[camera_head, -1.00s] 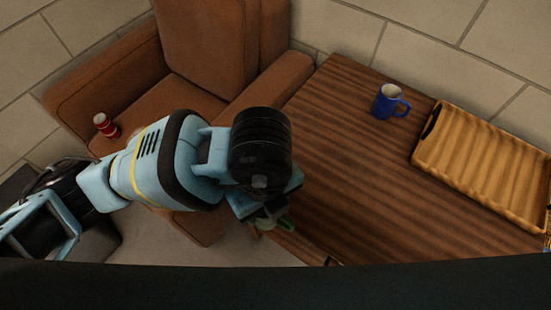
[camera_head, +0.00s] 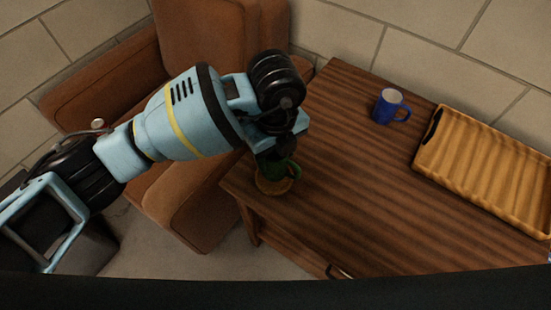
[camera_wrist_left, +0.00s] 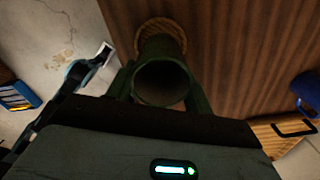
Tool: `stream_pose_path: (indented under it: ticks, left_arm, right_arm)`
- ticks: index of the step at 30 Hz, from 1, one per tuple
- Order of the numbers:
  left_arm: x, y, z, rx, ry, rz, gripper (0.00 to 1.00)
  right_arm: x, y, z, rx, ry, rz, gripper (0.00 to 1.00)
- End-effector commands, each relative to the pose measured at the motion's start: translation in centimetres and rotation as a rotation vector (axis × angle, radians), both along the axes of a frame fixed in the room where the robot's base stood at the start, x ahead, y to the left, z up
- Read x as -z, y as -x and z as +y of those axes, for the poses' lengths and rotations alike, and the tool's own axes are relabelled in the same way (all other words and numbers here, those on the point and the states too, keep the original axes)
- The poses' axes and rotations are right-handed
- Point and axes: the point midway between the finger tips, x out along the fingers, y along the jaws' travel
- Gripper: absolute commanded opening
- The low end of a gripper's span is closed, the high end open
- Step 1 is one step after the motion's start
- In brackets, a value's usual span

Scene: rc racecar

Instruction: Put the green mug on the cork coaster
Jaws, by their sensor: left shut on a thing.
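The green mug (camera_head: 285,171) is held in my left gripper (camera_head: 277,156) over the near left corner of the wooden table. In the left wrist view the mug (camera_wrist_left: 162,82) shows its open rim between the two fingers (camera_wrist_left: 160,90). The round cork coaster (camera_head: 271,187) lies on the table just below the mug, partly covered by it. The coaster (camera_wrist_left: 160,24) also shows beyond the mug in the left wrist view. I cannot tell whether the mug's base touches the coaster. My right gripper is not in view.
A blue mug (camera_head: 388,107) stands toward the back of the table (camera_head: 370,190). A slatted wooden tray (camera_head: 484,165) lies at the right. A brown armchair (camera_head: 205,40) is left of the table. The middle of the table is clear.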

Motion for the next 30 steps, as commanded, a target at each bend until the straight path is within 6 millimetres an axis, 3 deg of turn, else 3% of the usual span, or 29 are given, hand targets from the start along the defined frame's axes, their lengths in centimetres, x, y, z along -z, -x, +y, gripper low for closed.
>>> stream_pose_path:
  ticks: [6, 18, 19, 21, 24, 30]
  left_arm:
    - [2.8, 0.1, 0.1, -0.001, -0.001, 0.002, 0.22]
    - [3.3, 0.0, 0.0, 0.000, -0.001, 0.001, 0.22]
    - [3.3, 0.0, 0.1, 0.000, -0.001, 0.001, 0.54]
    - [3.3, 0.0, 0.1, 0.000, -0.001, 0.001, 0.63]
    - [3.3, 0.0, 0.1, -0.001, -0.001, 0.001, 0.73]
    - [3.2, 0.0, 0.1, -0.001, -0.001, 0.001, 0.73]
  right_arm:
    - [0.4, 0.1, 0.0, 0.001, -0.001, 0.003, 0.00]
    - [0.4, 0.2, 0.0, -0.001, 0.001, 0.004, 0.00]
    - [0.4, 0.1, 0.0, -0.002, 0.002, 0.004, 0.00]
    - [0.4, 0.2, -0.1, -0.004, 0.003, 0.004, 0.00]
    - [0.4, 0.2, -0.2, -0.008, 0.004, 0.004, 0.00]
    - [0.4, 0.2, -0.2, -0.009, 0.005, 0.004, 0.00]
